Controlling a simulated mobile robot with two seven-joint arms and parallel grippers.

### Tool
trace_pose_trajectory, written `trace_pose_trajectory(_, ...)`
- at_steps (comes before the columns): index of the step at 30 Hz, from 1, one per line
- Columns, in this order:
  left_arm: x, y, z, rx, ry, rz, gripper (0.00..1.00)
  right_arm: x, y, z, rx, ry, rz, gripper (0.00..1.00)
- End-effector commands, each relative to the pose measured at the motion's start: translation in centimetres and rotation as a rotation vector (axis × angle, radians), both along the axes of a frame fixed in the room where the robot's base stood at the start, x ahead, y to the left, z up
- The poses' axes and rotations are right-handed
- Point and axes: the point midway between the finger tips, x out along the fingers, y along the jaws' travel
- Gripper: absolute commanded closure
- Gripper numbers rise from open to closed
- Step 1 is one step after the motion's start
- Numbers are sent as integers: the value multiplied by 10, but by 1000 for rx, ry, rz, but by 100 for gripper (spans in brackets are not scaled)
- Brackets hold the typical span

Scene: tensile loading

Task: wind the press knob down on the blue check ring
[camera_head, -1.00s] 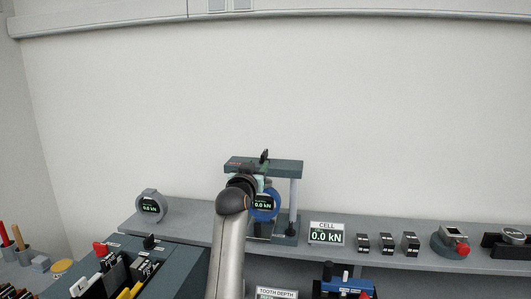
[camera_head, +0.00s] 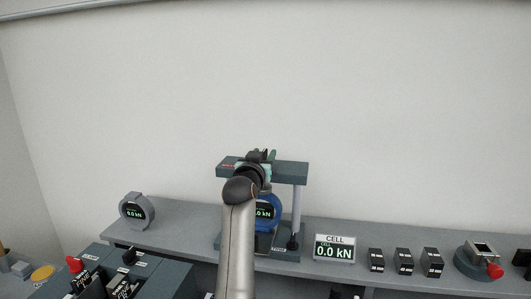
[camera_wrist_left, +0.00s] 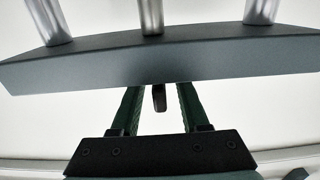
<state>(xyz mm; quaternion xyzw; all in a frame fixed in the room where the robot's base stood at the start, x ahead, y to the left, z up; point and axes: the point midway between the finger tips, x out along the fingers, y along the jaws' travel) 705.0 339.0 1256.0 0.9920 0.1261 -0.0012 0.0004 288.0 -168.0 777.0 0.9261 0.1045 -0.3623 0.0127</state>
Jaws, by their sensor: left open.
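The press stands on the shelf, and its dark crossbeam (camera_head: 291,172) shows in the head view and large in the left wrist view (camera_wrist_left: 160,62). The blue check ring (camera_head: 276,211) sits upright in the press under the crossbeam, partly hidden by my left arm; its display ends in 0 kN. My left gripper (camera_head: 268,155) is at the top of the crossbeam. In the left wrist view, my left gripper's green fingers (camera_wrist_left: 160,92) are open on either side of a small dark part, seemingly the press knob (camera_wrist_left: 159,98). I cannot tell whether they touch it.
A grey ring gauge (camera_head: 136,211) stands at the left of the shelf. The CELL display (camera_head: 334,248) reads 0.0 kN. Several black blocks (camera_head: 404,261) and a round fixture with a red knob (camera_head: 478,262) stand to the right. A dark rack (camera_head: 150,272) is at front left.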

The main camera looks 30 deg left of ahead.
Motion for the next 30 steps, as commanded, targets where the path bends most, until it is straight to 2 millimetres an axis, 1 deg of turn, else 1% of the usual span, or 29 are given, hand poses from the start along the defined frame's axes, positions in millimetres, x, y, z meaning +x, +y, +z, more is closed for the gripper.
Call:
trace_pose_trajectory(7, 0, 0, 0, 0, 0, 0, 55, 0, 0, 0, 0, 0, 0, 50)
trace_pose_trajectory(19, 0, 0, 0, 0, 0, 0, 100, -1, 0, 0, 1, 1, -1, 50)
trace_pose_trajectory(30, 0, 0, 0, 0, 0, 0, 100, -1, 0, -1, 0, 2, -1, 50)
